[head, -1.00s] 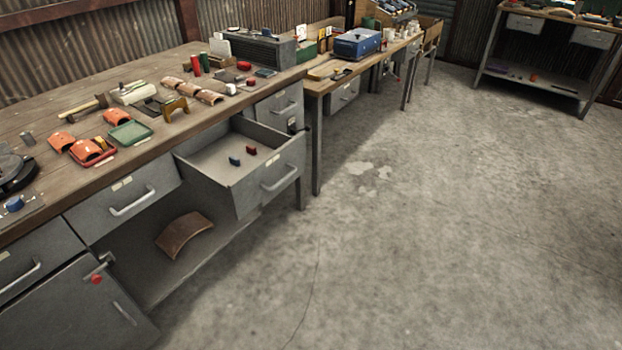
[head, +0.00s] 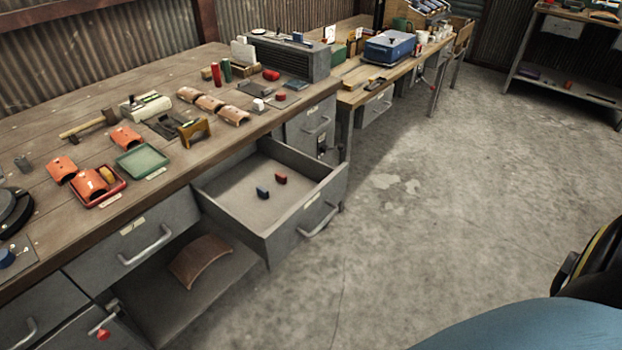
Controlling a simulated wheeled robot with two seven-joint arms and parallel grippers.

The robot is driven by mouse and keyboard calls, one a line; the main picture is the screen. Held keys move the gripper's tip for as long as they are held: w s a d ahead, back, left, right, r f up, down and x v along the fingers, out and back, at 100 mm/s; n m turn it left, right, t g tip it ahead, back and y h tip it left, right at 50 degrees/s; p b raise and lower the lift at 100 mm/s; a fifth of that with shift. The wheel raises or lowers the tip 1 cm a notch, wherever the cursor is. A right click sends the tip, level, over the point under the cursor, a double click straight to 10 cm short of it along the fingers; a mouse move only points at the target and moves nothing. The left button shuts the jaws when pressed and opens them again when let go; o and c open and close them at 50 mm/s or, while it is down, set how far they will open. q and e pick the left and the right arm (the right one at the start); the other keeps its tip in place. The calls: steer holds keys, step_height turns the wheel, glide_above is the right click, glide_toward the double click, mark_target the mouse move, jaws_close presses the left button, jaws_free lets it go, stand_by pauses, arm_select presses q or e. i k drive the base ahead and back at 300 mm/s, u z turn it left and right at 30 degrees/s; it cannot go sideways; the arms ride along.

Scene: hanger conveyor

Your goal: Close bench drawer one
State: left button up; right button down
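A grey metal drawer (head: 288,240) under the wooden bench top stands pulled out, with its handle (head: 318,221) on the front panel. I cannot read the drawer labels, so I cannot tell which drawer is one. Neither of my grippers is in view. A blue rounded surface and a dark part with a yellow edge at the lower right seem to be my own arm.
The bench top (head: 62,226) holds orange curved pieces, a green tray (head: 142,160), a hammer (head: 90,124) and a grey vented box (head: 284,58). A brown curved piece (head: 201,262) lies on the lower shelf. The concrete floor (head: 440,190) before the drawer is clear.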

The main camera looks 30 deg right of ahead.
mark_target(272, 227)
steer(key=z, duration=0.45)
steer(key=i, duration=0.9)
steer(key=z, duration=0.8)
